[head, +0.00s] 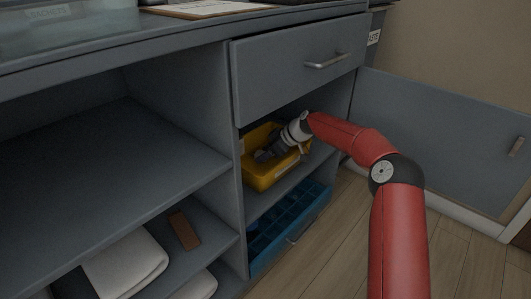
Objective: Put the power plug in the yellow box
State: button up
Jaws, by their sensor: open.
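The yellow box (259,176) sits on a shelf in the open right-hand compartment of the vanity, below the drawer. My red arm reaches in from the right, and my gripper (262,156) is at the box, its dark fingers over or inside its opening. The gripper is open. I cannot make out the power plug; it may be hidden by the box wall or the gripper.
A blue divided crate (291,221) stands below the yellow box. The open cabinet door (435,137) is to the right. Folded white towels (127,265) and a brown block (184,230) lie on the left shelf.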

jog(key=v, duration=1.2)
jog(key=shift+d, duration=0.1)
